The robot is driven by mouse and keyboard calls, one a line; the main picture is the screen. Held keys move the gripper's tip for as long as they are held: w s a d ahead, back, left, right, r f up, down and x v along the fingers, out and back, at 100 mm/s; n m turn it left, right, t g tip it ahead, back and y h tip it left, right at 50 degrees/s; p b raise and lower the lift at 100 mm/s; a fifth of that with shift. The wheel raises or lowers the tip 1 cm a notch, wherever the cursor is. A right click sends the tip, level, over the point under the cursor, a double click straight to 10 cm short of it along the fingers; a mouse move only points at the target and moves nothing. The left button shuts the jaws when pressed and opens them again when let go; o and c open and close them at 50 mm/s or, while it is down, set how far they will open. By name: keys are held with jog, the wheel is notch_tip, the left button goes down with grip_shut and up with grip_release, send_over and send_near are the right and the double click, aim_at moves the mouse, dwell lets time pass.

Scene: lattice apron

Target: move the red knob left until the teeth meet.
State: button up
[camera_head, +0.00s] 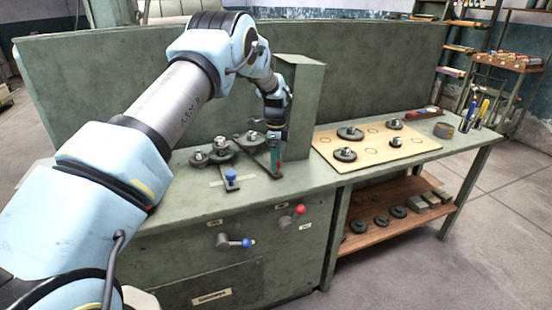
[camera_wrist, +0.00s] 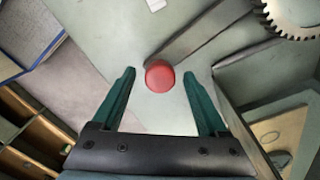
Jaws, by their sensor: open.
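The red knob (camera_wrist: 159,77) shows in the wrist view as a round cap at the end of a flat grey bar (camera_wrist: 205,33). The bar slants up and right towards a toothed gear (camera_wrist: 292,14), cut off by the frame edge. My gripper (camera_wrist: 160,72) is open, with one teal finger on each side of the knob and visible gaps to both. In the head view my gripper (camera_head: 275,168) points down at the bench top, by the dark arm under a gear (camera_head: 252,139). More gears (camera_head: 220,149) sit to the left.
A blue knob (camera_head: 231,176) stands on the bench top. The front panel carries a second red knob (camera_head: 299,210) and a blue-ended crank (camera_head: 235,243). A green column (camera_head: 304,105) rises close behind my gripper. A board with gears (camera_head: 378,157) lies right.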

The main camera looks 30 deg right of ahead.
grip_shut()
dwell(0.6)
dwell(0.8)
